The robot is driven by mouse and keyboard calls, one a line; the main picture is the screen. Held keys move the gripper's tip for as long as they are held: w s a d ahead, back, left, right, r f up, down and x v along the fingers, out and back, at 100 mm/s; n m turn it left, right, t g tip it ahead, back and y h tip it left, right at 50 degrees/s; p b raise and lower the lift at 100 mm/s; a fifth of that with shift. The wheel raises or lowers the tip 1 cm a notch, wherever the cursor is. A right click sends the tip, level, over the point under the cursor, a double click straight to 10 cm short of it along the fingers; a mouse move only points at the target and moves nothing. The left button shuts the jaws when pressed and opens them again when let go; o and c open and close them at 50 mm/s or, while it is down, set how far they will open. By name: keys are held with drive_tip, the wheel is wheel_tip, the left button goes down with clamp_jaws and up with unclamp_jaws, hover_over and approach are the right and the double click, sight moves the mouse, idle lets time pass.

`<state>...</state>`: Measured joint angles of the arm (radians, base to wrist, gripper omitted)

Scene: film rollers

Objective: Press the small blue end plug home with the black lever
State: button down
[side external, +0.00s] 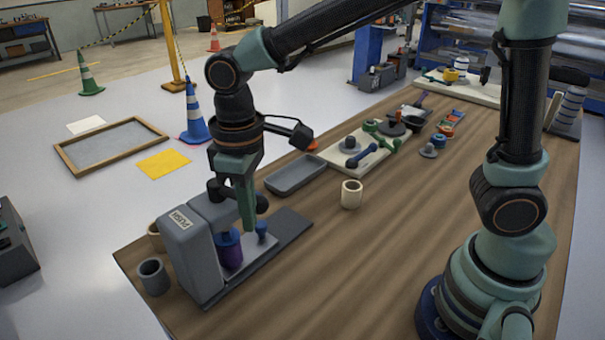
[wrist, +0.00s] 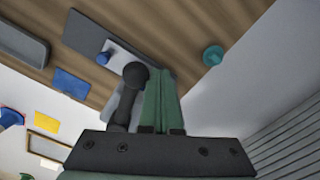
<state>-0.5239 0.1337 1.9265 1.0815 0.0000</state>
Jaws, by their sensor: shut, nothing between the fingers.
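The grey press (side external: 185,245) stands at the table's near left end. Its black lever ends in a round knob (side external: 262,203), also large in the wrist view (wrist: 135,73). My gripper (side external: 249,228) is shut and empty, its green fingers pointing down right beside the lever; in the wrist view the fingers (wrist: 160,90) are just right of the knob. I cannot tell whether they touch. A purple and blue cylinder (side external: 229,252) stands upright under the press. A small blue piece (side external: 262,229) sits on the base to its right; it shows in the wrist view (wrist: 103,57). My fingers partly hide the lever.
A grey cup (side external: 153,277) stands left of the press and a cream cup (side external: 351,194) to the right. A grey tray (side external: 296,175) and a cream board (side external: 350,158) with parts lie farther back. The table's middle front is clear.

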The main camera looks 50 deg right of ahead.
sight(263, 197)
drive_tip(key=shift+d, duration=1.05)
drive_tip(key=shift+w+d, duration=0.15)
drive_tip(key=shift+d, duration=0.55)
drive_tip(key=shift+a, duration=0.1)
drive_tip(key=shift+s+a, duration=0.45)
drive_tip(key=shift+a, duration=0.25)
drive_tip(key=shift+r, duration=3.5)
